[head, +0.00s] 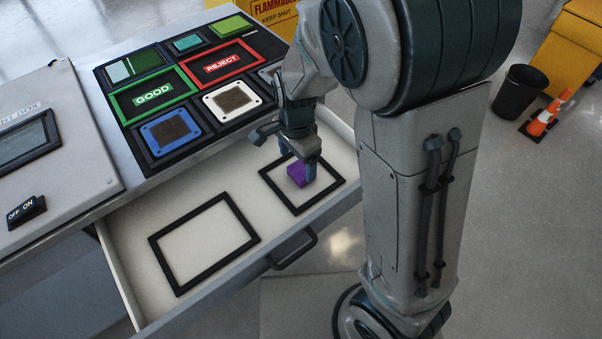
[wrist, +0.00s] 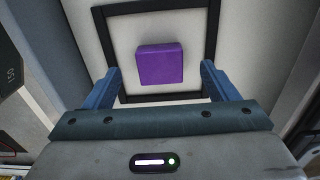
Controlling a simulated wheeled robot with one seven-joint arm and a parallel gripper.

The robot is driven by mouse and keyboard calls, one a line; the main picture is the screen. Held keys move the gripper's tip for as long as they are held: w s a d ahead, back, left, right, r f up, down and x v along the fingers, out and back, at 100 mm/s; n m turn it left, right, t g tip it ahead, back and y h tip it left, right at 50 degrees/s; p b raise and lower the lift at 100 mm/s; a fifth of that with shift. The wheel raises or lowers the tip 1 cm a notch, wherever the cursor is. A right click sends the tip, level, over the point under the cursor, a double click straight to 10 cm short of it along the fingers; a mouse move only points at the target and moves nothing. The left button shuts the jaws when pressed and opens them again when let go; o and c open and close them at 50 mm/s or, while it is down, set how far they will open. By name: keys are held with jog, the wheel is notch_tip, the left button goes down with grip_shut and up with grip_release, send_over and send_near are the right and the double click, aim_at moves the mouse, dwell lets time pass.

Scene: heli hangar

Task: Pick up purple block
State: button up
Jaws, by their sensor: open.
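The purple block (head: 297,174) sits in the open drawer, inside the right black square frame (head: 317,209). In the wrist view the block (wrist: 160,64) lies inside the same frame (wrist: 208,45), ahead of my gripper and centred between its fingers. My gripper (head: 300,168) is over the drawer, close to the block, and partly hides it in the head view. In the wrist view my gripper (wrist: 159,80) is open, with one blue finger on each side and a gap to the block on both sides. Nothing is held.
The white drawer (head: 135,250) has a dark handle (head: 292,250) at its front. A second black frame (head: 166,262) in it is empty. Behind are the green GOOD tray (head: 182,79), red REJECT tray (head: 239,58) and a grey switch box (head: 85,165).

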aim_at(298, 171)
notch_tip(298, 171, down, 5)
jog(key=shift+f+b, duration=0.15)
jog(key=shift+b, duration=0.5)
jog(key=shift+d, duration=0.1)
jog(key=c, duration=1.1)
